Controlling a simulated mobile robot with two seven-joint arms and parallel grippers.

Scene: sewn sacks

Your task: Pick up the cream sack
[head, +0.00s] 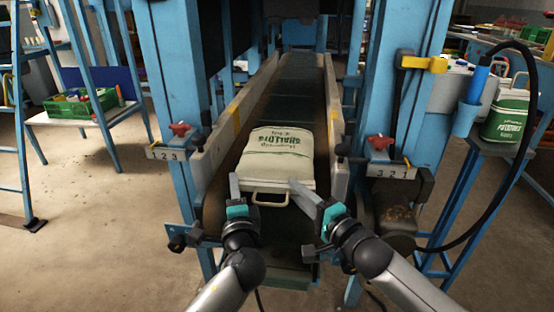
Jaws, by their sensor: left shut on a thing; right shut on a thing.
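The cream sack (277,158) with green lettering and a green band lies flat on the conveyor belt, its near end facing me. A pale handle loop (270,203) sticks out from that end. My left gripper (235,188) is shut on the sack at its near left corner. My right gripper (300,188) is shut on the sack at its near right corner. The fingertips partly hide these corners. The sack's underside is hidden, so I cannot tell whether it touches the belt all along.
The conveyor belt (295,90) runs away between grey side rails, with blue posts on both sides. Another sack (505,115), green and cream, stands on a blue stand at the right. A black cable loops beside it. A green crate (78,108) sits on a white table at the left.

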